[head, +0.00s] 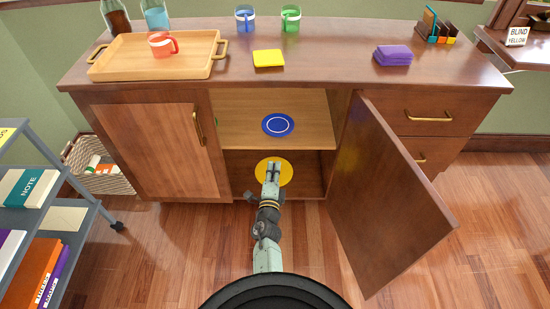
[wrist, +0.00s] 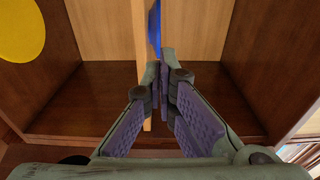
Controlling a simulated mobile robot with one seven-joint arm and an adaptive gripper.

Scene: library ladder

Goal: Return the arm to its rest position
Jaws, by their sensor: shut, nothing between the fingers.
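My arm reaches forward to the sideboard's open compartment (head: 235,172). My gripper (head: 272,164) is in front of the compartment, with its tips over the yellow disc in the picture. In the wrist view my gripper (wrist: 163,78) is shut and empty, and its fingertips point towards the shelf edge (wrist: 140,50). The yellow disc (head: 287,177) is in the lower space, partly hidden by my gripper. The blue disc (head: 278,125) with a white ring lies on the shelf above.
The compartment's door (head: 385,195) stands open to the right of my arm. The left door (head: 145,150) is closed. A grey cart (head: 60,180) stands at the left, near a wicker basket (head: 118,184). A tray (head: 125,70) and mugs are on top. Floor between cart and arm is clear.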

